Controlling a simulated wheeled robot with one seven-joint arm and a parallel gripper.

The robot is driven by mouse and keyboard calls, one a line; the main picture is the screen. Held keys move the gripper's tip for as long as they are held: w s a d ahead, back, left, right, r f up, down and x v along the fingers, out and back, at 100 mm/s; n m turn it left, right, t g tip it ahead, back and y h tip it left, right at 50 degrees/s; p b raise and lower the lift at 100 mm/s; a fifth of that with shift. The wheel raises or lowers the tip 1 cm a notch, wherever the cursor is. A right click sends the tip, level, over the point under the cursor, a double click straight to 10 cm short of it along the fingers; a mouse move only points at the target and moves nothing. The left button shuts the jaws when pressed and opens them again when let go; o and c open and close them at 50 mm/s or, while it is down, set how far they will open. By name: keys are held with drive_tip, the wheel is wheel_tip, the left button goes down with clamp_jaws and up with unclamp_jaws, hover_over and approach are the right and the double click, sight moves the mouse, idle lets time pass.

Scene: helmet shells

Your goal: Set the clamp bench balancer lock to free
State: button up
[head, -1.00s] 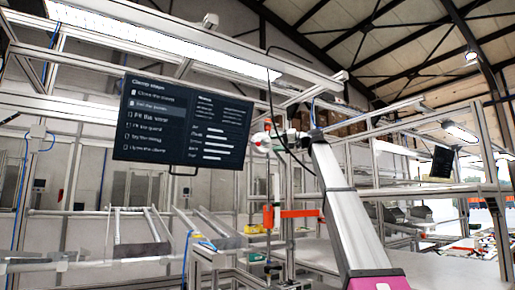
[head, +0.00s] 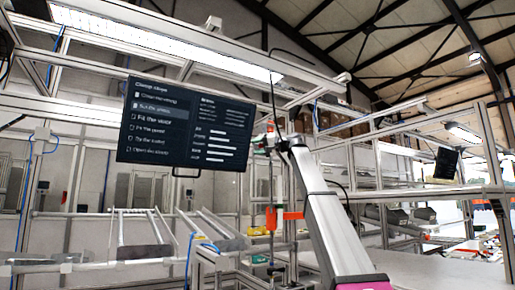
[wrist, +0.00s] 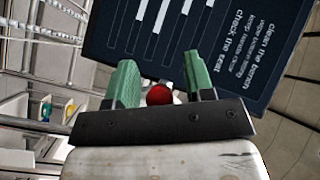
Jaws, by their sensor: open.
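My gripper is open, with its two green fingers (wrist: 156,84) apart in the wrist view. A round red knob (wrist: 158,94) shows in the gap between them. I cannot tell whether it is part of the balancer lock, how far ahead it is or whether anything touches it. In the head view my gripper (head: 262,143) is small, at the end of my raised arm, just right of the screen. Below it an orange fitting (head: 284,216) sits on the bench's upright. No lock position can be read.
A dark screen (head: 183,122) listing steps hangs close left of my gripper; it also fills the upper wrist view (wrist: 215,45). A lamp bar (head: 165,40) runs above. Aluminium frames and sloped rails (head: 140,232) stand at left. Shelving (head: 420,190) is at right.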

clamp_jaws()
drive_tip(key=shift+f, duration=0.15)
drive_tip(key=w+a+f+n+g+y, duration=0.1)
drive_tip(key=w+n+g+y, duration=0.1)
drive_tip(key=n+g+y, duration=0.3)
drive_tip(key=w+a+f+n+g+y, duration=0.2)
drive_tip(key=n+g+y, duration=0.2)
drive_tip(key=n, duration=0.7)
drive_tip(key=shift+w+n+g+y, duration=0.3)
drive_tip(key=shift+w+g+y, duration=0.05)
drive_tip(key=shift+g+y, duration=0.05)
drive_tip(key=shift+a+n+g, duration=0.1)
drive_tip(key=shift+n+g, duration=0.2)
unclamp_jaws()
